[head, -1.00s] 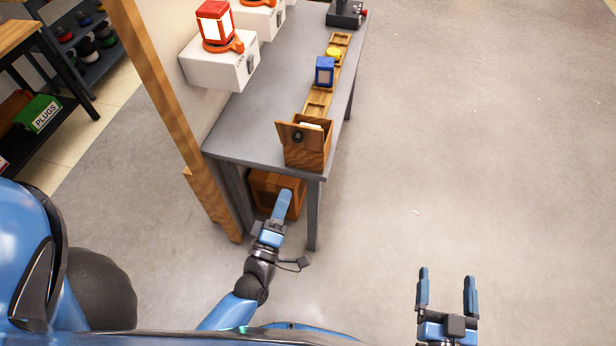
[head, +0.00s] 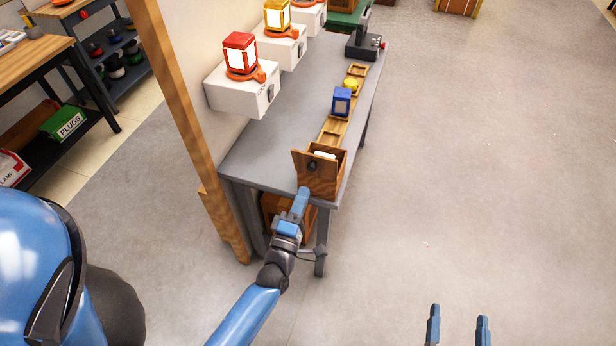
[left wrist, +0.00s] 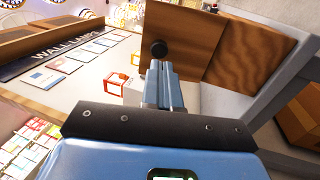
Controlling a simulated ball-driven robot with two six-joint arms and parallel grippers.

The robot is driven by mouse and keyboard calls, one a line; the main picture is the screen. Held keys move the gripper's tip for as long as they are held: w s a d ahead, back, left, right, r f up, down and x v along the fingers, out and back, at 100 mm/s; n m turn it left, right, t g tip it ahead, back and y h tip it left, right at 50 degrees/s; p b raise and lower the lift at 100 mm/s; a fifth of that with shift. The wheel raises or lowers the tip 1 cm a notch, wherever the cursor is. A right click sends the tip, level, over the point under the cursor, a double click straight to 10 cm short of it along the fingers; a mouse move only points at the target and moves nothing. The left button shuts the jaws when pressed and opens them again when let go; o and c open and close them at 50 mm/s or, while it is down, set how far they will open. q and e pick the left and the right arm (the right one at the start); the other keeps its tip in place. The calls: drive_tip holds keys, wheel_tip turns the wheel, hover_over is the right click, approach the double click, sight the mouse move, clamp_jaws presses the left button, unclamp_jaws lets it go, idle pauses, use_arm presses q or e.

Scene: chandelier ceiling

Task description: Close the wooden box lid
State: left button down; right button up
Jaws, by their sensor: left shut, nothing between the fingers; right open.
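The wooden box (head: 322,184) sits at the near end of the grey table. Its lid (head: 300,161) is open, a tilted panel with a dark round knob (head: 313,166), and something white shows inside the box. My right gripper (head: 458,325) is open and empty, away over the floor.
The grey table (head: 262,135) carries a wooden rail (head: 333,130) with a blue block (head: 342,101) and a yellow piece (head: 351,84) behind the box. A wooden post (head: 185,110) stands left of the table. A red lamp (head: 240,55) sits on a white wall unit. Floor at right is clear.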

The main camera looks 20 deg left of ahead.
sight(312, 170)
use_arm(q)
drive_tip(key=p+x, duration=0.1)
drive_tip(key=x, duration=0.3)
drive_tip(key=shift+w+r, duration=0.15)
drive_tip(key=shift+w, duration=0.35)
